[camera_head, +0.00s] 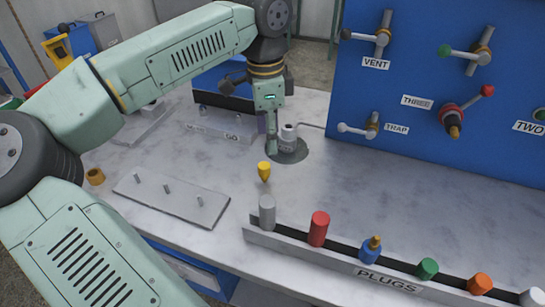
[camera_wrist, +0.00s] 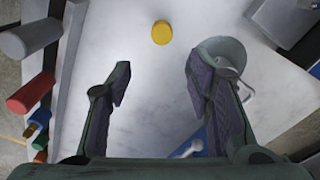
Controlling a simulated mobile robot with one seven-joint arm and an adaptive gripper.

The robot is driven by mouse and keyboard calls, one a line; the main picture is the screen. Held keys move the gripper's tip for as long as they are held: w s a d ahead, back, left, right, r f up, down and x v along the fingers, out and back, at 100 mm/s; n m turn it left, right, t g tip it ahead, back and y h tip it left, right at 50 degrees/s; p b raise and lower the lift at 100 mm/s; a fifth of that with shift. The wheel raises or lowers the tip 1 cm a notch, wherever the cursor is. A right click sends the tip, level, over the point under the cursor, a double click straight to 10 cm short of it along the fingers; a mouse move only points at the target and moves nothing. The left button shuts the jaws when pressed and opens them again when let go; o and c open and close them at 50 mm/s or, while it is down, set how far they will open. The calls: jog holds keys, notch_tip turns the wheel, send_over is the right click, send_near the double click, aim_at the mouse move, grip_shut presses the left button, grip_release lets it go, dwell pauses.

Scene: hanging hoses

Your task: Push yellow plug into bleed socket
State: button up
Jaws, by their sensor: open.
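The yellow plug (camera_head: 264,172) is a small piece with a wide top and a tapered lower end, near the middle of the workbench. I cannot tell whether its tip touches the bench. In the wrist view the plug (camera_wrist: 161,32) shows as a yellow disc, top centre, beyond my fingertips. My gripper (camera_wrist: 158,80) is open and empty, with bare bench between its fingers. In the head view my gripper (camera_head: 270,138) is above and behind the plug, apart from it. No label reading bleed is legible, so I cannot pick out the bleed socket.
A plug rack (camera_head: 345,264) with several coloured plugs lines the front edge. A blue panel (camera_head: 400,90) with valves stands behind right. A plate with pegs (camera_head: 172,200) lies left. Bench right of centre is clear.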

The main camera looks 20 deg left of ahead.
aim_at(264, 165)
jog(key=shift+s+a+f, duration=0.1)
jog(key=shift+a+f, duration=0.05)
jog(key=shift+a, duration=0.45)
jog(key=shift+f+n+b, duration=0.3)
jog(key=shift+f, duration=0.05)
notch_tip(264, 165, down, 5)
jog(key=shift+r+b, duration=0.1)
jog(key=shift+b, duration=1.1)
notch_tip(264, 165, down, 5)
jog(key=shift+f+b, duration=0.1)
jog(key=shift+b, duration=0.7)
jog(key=shift+c, duration=0.6)
grip_shut()
jog(key=shift+r, duration=0.25)
